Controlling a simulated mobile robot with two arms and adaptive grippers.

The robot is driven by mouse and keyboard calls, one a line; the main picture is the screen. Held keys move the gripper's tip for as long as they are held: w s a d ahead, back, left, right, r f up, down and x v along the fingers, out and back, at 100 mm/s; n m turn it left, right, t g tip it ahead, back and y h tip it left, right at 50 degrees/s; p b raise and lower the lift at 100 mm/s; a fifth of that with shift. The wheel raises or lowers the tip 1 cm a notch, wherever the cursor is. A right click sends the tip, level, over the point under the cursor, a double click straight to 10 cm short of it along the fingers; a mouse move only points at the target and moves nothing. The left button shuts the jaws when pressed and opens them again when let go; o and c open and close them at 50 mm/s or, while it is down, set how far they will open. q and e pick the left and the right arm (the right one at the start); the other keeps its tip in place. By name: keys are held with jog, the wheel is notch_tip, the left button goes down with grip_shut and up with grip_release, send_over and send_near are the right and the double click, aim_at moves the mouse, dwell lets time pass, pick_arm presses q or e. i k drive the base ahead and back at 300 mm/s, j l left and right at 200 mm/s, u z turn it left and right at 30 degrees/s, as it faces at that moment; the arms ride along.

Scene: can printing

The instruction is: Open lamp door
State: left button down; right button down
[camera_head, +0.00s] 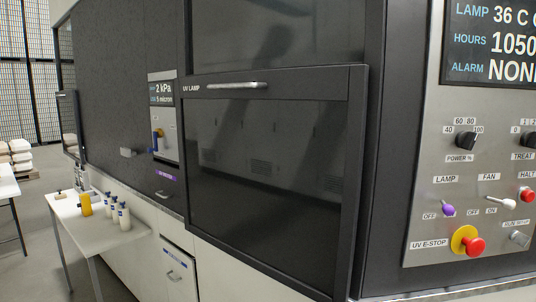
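The lamp door (262,172) is a dark glass panel in a black frame, labelled "UV LAMP" at its upper left. It fills the middle of the head view. Its frame appears to stand slightly proud of the machine front, but I cannot tell whether it is fully closed. A silver bar handle (236,86) runs level along the top of its frame. Neither of my grippers is in view, and nothing touches the door or handle.
A control panel (420,215) with knobs, switches and a red emergency stop (472,246) is at the right. A white table (92,222) with several white bottles and a yellow object stands at the left. Grey floor shows beyond it.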

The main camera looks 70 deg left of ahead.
aim_at(270, 162)
jog(key=u, duration=2.5)
